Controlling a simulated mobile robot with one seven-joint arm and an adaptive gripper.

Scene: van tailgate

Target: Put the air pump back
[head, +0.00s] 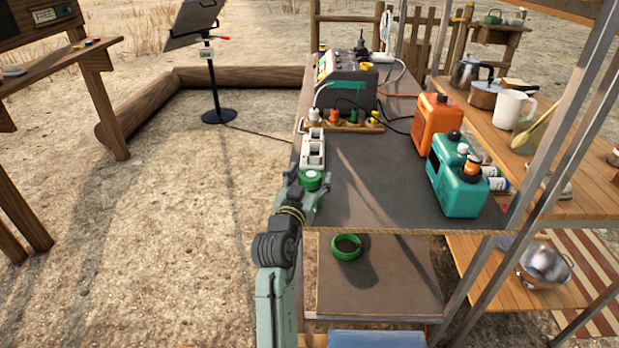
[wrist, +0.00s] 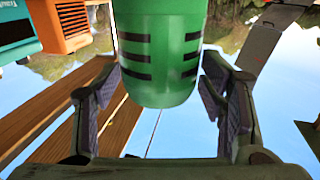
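A green cylinder with black bands and a rounded end (wrist: 160,55), which looks like the air pump, fills the middle of the wrist view. My gripper (wrist: 160,85) has a finger pad against each side of it and appears shut on it. In the head view my gripper (head: 305,198) is at the left edge of the dark table top, around the green pump (head: 311,180), whose round top shows. The pump's far end is hidden, so I cannot tell whether it touches the table.
An orange box (head: 437,124) and a teal can (head: 457,180) stand at the right. The table middle (head: 375,180) is clear. A green ring (head: 346,247) lies below.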

